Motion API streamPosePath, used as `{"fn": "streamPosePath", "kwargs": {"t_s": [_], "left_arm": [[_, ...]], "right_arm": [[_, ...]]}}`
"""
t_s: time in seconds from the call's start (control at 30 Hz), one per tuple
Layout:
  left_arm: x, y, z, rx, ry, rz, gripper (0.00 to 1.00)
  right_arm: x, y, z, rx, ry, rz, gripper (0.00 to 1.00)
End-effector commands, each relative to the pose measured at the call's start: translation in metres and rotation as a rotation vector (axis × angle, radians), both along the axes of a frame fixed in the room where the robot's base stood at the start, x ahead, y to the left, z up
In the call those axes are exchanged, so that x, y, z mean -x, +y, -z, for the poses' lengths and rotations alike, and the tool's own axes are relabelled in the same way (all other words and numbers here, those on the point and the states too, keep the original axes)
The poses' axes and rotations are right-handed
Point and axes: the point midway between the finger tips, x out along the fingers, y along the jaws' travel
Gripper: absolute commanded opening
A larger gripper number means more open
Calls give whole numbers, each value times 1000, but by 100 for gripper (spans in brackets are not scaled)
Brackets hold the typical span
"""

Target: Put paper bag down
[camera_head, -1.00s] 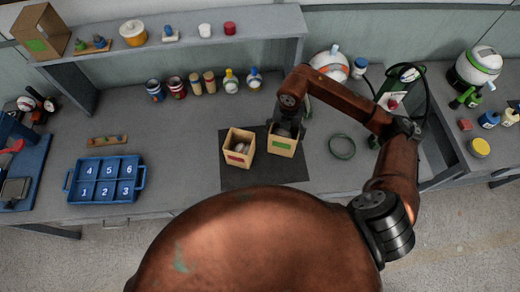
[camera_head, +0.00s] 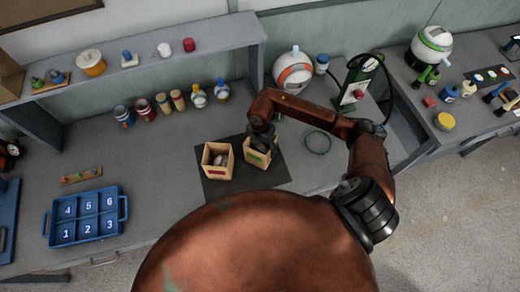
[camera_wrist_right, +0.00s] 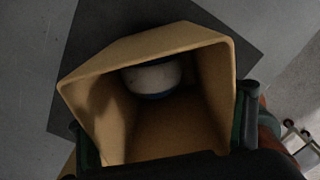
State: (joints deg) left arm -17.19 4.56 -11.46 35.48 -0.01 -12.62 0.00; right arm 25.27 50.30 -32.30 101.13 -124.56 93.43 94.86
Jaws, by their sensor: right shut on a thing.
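Two open tan paper bags are at the dark mat (camera_head: 273,181). The right bag (camera_head: 257,153) has a green label and is held by my right gripper (camera_head: 263,138), which is shut on its wall. The left bag (camera_head: 217,161) has a red label and pale contents, and stands close beside it. In the right wrist view, the held bag (camera_wrist_right: 218,90) opens toward the camera, with a white ball with a blue band (camera_wrist_right: 152,78) inside it. Whether the held bag's base touches the mat cannot be told. My left gripper is out of view.
A blue numbered tray (camera_head: 86,217) lies to the left. Several small jars and bottles stand behind the mat, below the shelf (camera_head: 130,70). A green ring (camera_head: 318,142) lies right of the mat, and a green press (camera_head: 356,84) stands behind it.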

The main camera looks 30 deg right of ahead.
Motion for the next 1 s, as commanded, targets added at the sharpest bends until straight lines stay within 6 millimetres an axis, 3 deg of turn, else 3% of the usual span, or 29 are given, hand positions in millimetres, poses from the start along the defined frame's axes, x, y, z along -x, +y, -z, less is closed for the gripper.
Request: {"fn": "streamPosePath", "kwargs": {"t_s": [0.1,0.43,0.47,0.7,1.0], "left_arm": [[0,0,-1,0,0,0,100],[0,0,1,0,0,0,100],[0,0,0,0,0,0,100],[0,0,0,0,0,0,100],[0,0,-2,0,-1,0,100]], "right_arm": [[1,1,14,-1,2,1,29],[0,0,18,0,0,0,29],[0,0,17,0,0,0,77],[0,0,17,-1,1,0,93],[0,0,15,0,0,0,93]]}}
